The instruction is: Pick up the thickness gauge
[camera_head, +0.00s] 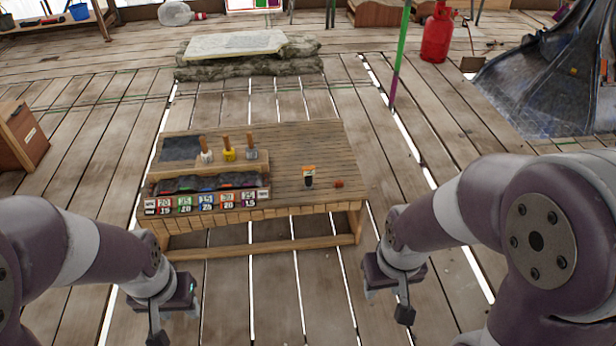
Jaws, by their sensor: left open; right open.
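A small upright-looking item with an orange-and-white top and a dark lower part (309,177) is on the right half of the low wooden table (325,145). It may be the thickness gauge, but it is too small to be sure. A small red piece (338,184) lies just right of it. My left gripper (174,318) is open and empty, low in front of the table's left end. My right gripper (388,301) is open and empty, in front of and right of the table. Both are well apart from the items.
A wooden rack with several handled tools (229,154) and a row of numbered colour labels (205,202) fill the table's left half. A stone slab (235,44) lies behind. A red gas cylinder (437,35) stands far right. The plank floor around the table is mostly clear.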

